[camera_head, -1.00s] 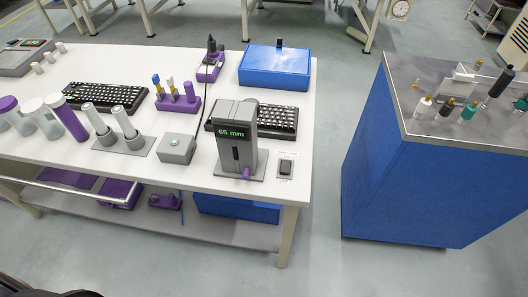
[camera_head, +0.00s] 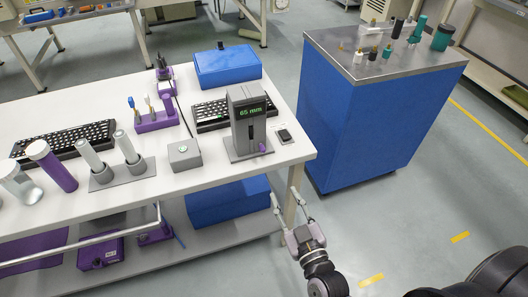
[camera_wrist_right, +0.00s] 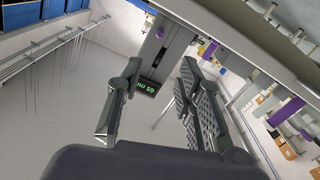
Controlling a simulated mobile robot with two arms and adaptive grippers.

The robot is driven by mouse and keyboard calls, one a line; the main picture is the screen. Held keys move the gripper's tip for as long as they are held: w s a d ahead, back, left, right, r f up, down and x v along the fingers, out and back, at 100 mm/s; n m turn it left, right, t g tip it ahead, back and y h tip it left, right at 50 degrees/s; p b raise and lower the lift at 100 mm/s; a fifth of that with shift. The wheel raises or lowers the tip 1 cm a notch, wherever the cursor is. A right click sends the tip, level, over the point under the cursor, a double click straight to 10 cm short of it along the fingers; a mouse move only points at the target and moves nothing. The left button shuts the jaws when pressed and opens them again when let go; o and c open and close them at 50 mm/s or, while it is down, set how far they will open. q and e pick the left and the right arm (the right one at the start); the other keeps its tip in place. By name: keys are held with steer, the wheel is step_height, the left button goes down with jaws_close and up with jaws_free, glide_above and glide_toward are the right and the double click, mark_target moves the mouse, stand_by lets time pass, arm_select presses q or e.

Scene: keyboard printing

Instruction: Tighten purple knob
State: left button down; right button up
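The purple knob (camera_head: 262,148) sits low on the front of a grey gauge (camera_head: 247,118) whose green display reads 65 mm. The gauge stands upright near the right end of the white table. My right gripper (camera_head: 285,196) is open and empty, in front of the table's right corner, apart from the knob and nearer the camera. In the right wrist view, the gripper (camera_wrist_right: 160,66) has its fingers spread, with the gauge display (camera_wrist_right: 148,87) between them and the small purple knob (camera_wrist_right: 160,33) beyond. My left gripper is out of view.
A small black switch (camera_head: 284,135) lies right of the gauge, and a grey box (camera_head: 184,154) with a green button stands left. A keyboard (camera_head: 210,112) and blue case (camera_head: 227,67) are behind. A blue cabinet (camera_head: 360,115) stands right, across a floor gap.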

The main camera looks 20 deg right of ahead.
mark_target(264, 152)
steer(key=w, duration=1.1)
steer(key=w+p, duration=0.1)
steer(key=w, duration=0.5)
steer(key=shift+w+a, duration=0.1)
steer(key=shift+a, duration=0.2)
steer(key=shift+c, duration=0.3)
jaws_close()
